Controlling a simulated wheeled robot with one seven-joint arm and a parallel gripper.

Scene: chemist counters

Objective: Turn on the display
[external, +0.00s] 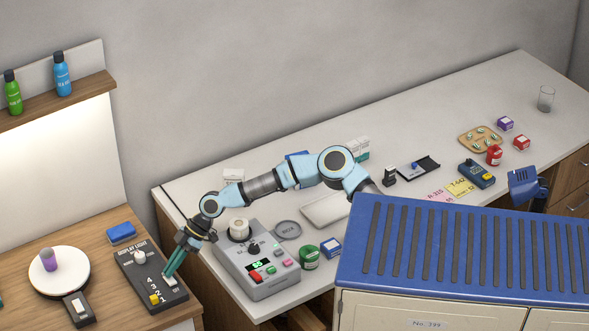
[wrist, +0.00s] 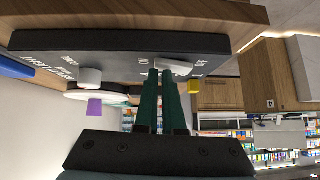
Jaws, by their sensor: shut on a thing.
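The dark control panel (external: 133,274) marked "DISPLAY LIGHT" lies on the wooden counter at the lower left. It carries a white round knob (wrist: 90,77), a small white switch (wrist: 178,67) and a yellow button (external: 154,299), which also shows in the wrist view (wrist: 195,87). My gripper (external: 167,275) reaches down to the switch end of the panel. In the wrist view its green fingers (wrist: 158,73) are close together at the white switch, shut on it. The fingertips hide part of the switch.
Beside the panel are a round white stand (external: 75,270) with a purple item (external: 48,259) and a blue block (external: 121,233). A grey device (external: 255,262) stands on the white counter under my arm. A wooden shelf (external: 60,101) holds two bottles; the wall below it looks bright.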

